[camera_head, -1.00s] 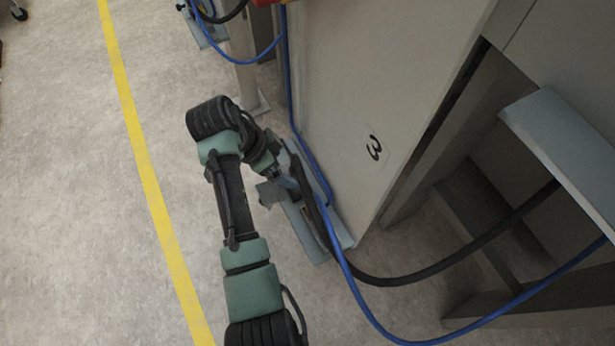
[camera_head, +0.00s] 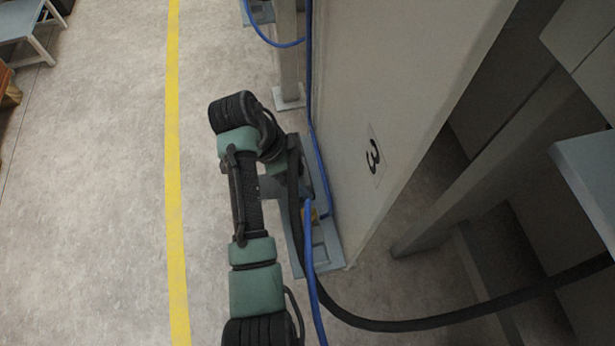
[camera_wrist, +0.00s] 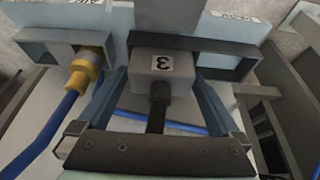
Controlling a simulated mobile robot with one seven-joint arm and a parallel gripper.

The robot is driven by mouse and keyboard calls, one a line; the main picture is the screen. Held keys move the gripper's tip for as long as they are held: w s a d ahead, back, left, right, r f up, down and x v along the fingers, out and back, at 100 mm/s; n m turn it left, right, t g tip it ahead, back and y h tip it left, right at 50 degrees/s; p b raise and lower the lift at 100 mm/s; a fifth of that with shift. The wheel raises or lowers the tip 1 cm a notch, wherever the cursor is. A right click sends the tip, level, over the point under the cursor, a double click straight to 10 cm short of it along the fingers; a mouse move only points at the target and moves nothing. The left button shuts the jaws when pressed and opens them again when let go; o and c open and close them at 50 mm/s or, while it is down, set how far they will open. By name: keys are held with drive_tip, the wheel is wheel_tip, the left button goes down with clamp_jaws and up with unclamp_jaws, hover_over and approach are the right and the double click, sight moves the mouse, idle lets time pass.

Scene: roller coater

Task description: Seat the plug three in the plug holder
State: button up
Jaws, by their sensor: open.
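Plug three (camera_wrist: 147,65), a light grey block with a "3" label and a black cable (camera_wrist: 157,112), is in the middle of the wrist view. It is at a dark-edged rectangular frame of the grey plug holder (camera_wrist: 235,62); how deep it sits, I cannot tell. My gripper (camera_wrist: 163,80) is open, with one finger on each side of the plug; whether they touch it is unclear. In the head view my arm hides the plug, and the holder's base plate (camera_head: 327,255) lies on the floor beside the cabinet.
A blue hose (camera_wrist: 48,135) with a brass-yellow connector (camera_wrist: 82,72) enters the holder's left frame. The cabinet (camera_head: 400,70) marked 3 stands close on the right. The black cable (camera_head: 400,325) trails right. Floor (camera_head: 90,180) is clear to the left, with a yellow line (camera_head: 175,200).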

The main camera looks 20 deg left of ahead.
drive_tip(key=shift+r, duration=0.1)
drive_tip(key=c, duration=1.4)
